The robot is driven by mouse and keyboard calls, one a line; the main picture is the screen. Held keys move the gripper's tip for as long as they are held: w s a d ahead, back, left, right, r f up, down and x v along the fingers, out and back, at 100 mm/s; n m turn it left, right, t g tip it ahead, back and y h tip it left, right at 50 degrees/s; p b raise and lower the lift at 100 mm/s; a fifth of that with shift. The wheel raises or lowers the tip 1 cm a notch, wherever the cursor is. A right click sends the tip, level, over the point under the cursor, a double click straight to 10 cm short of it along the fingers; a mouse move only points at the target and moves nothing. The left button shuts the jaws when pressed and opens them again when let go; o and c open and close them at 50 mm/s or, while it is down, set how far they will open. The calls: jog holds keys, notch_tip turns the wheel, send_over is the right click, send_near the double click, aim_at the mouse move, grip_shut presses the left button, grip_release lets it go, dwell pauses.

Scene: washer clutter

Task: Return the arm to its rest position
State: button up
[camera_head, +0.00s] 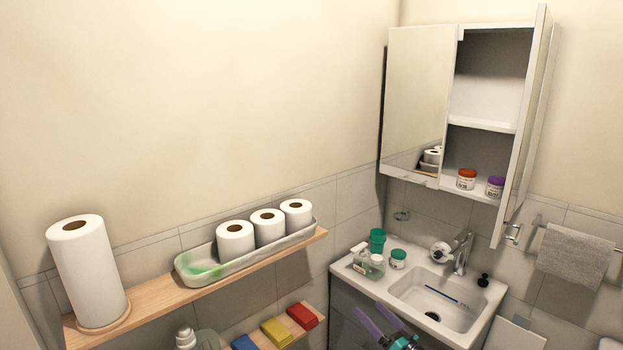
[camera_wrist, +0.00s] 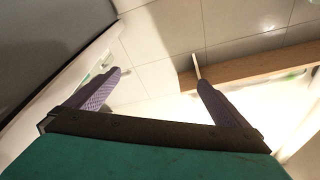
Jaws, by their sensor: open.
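My gripper (camera_head: 371,312) shows at the bottom of the head view, with purple fingers and a teal body, in front of the washbasin cabinet and left of the sink (camera_head: 437,300). In the wrist view my gripper (camera_wrist: 159,80) has its two purple fingers spread wide apart with nothing between them. Most of my arm is out of view below the head picture.
A wooden shelf (camera_head: 150,305) on the left holds a paper towel roll (camera_head: 88,270) and a tray (camera_head: 200,280) with toilet rolls. Coloured boxes (camera_head: 276,331) sit below it. The mirror cabinet's right door (camera_head: 524,130) stands open, with two jars (camera_head: 466,180) inside. Bottles (camera_head: 372,263) stand beside the sink.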

notch_tip(320, 180, down, 18)
jog(key=s+a+f+m+g+h+b, duration=0.1)
jog(key=s+a+m+h, duration=0.3)
jog(key=h, duration=0.5)
jog(key=s+d+f+m+g+h, duration=0.1)
jog(key=s+d+f+g+h, duration=0.1)
jog(key=s+f+g, duration=0.5)
jog(key=s+d+f+m+g+h, duration=0.1)
jog(key=s+d+f+g+h, duration=0.15)
jog(key=s+f, duration=0.9)
jog(key=s+a+n+g, duration=0.1)
jog(key=s+g, duration=0.5)
jog(key=s, duration=0.7)
jog(key=s+a+n+g+y, duration=0.1)
jog(key=s+g, duration=0.4)
jog(key=s, duration=0.8)
jog(key=shift+s+a+r+n+g+b, duration=0.4)
jog(key=shift+a+n, duration=0.2)
jog(key=shift+n, duration=0.4)
